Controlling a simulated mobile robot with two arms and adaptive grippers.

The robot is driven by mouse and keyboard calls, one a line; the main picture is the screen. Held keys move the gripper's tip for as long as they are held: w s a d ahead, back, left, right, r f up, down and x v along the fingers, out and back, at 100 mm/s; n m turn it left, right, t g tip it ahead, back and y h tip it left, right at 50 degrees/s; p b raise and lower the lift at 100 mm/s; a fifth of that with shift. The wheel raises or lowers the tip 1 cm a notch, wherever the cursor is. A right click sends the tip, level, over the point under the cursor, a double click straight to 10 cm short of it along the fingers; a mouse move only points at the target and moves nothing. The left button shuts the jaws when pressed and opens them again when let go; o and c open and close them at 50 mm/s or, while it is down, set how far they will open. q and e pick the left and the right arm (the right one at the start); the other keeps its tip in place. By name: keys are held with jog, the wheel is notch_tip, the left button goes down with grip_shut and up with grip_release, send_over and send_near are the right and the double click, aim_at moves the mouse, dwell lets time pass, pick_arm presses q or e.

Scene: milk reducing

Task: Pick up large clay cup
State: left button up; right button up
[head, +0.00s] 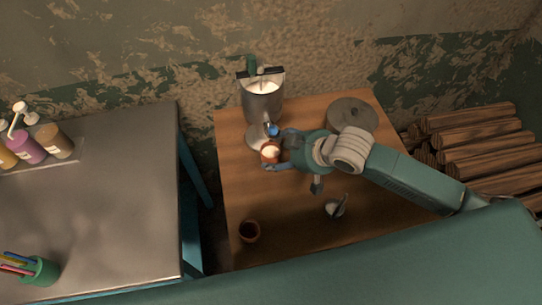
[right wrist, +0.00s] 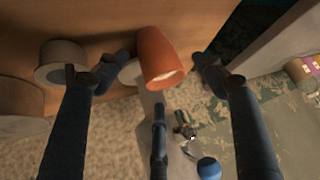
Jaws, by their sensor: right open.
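An orange clay cup (head: 270,152) with a pale inside stands on the wooden table (head: 232,190), in front of the metal vessel with a tap (head: 262,103). My right gripper (head: 274,149) is at this cup, its fingers spread on either side. In the right wrist view the cup (right wrist: 158,50) sits between the spread fingers of the open gripper (right wrist: 155,72). Whether any finger touches it I cannot tell. A smaller-looking clay cup (head: 249,231) with a dark inside stands near the table's front left. My left gripper is not in view.
A round grey object (head: 352,113) lies at the table's back right. A small pale item (head: 336,207) is right of centre. A grey table (head: 110,210) with bottles (head: 56,141) and a green pen cup (head: 40,271) stands left. Logs (head: 480,140) are stacked right.

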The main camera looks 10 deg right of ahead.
aim_at(266, 154)
jog(key=x, duration=0.3)
jog(key=shift+w+a+f+p, duration=0.15)
jog(key=shift+w+a+p, duration=0.1)
jog(key=shift+w+p, duration=0.05)
jog(key=shift+c, duration=1.3)
jog(key=c, duration=0.8)
jog(key=shift+c, duration=1.2)
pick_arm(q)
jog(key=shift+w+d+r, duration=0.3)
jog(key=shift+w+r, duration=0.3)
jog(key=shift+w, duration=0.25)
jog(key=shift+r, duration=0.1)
